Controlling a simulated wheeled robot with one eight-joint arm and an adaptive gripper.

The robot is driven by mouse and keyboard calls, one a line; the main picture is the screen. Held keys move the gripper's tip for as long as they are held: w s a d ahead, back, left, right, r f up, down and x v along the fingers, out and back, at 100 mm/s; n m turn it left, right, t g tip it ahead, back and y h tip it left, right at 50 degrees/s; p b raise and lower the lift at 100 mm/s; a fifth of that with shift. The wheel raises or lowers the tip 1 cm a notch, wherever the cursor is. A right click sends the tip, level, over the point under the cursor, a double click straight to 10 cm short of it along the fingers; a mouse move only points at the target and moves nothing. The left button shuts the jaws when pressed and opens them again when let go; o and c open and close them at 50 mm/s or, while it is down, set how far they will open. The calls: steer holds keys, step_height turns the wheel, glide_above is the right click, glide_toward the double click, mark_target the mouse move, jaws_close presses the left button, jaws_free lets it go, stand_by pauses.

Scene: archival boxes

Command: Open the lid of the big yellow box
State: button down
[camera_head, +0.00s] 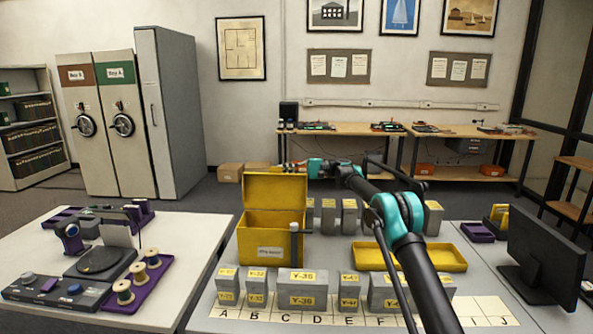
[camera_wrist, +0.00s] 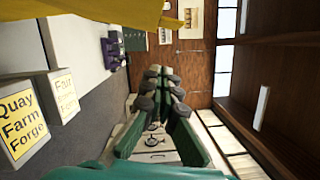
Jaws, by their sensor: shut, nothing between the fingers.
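The big yellow box (camera_head: 262,238) stands on the grey table, left of its middle, with a pale label on its front. Its yellow lid (camera_head: 275,202) stands up at the back, so the box is open at the top. My gripper (camera_head: 287,168) is at the top edge of the lid, level with it; I cannot tell if they touch. In the wrist view, my gripper (camera_wrist: 160,88) has its fingers shut with nothing between them. A yellow surface, apparently the lid (camera_wrist: 85,12), fills the upper left there.
Grey labelled boxes (camera_head: 302,288) stand in a row in front on a lettered strip (camera_head: 330,318). More grey boxes (camera_head: 348,215) stand behind. A shallow yellow tray (camera_head: 410,258) lies to the right, near a monitor (camera_head: 547,255). A white table (camera_head: 185,235) with equipment stands left.

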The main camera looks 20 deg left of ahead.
mark_target(281, 173)
steer(key=shift+s+d+r, duration=0.1)
steer(key=shift+s+r, duration=0.1)
steer(key=shift+s, duration=0.45)
steer(key=shift+s+d+r, duration=0.15)
steer(key=shift+s, duration=0.5)
steer(key=shift+s+d+r, duration=0.1)
steer(key=shift+s+r, duration=0.1)
steer(key=shift+s, duration=0.45)
steer(key=shift+s+d+r+n, duration=0.1)
steer(key=shift+s+r+n, duration=0.15)
steer(key=shift+s+n, duration=0.2)
steer(key=shift+s+d+r, duration=0.15)
steer(key=shift+s, duration=0.4)
steer(key=shift+s+d+r, duration=0.1)
steer(key=shift+s, duration=0.45)
steer(key=shift+w, duration=0.1)
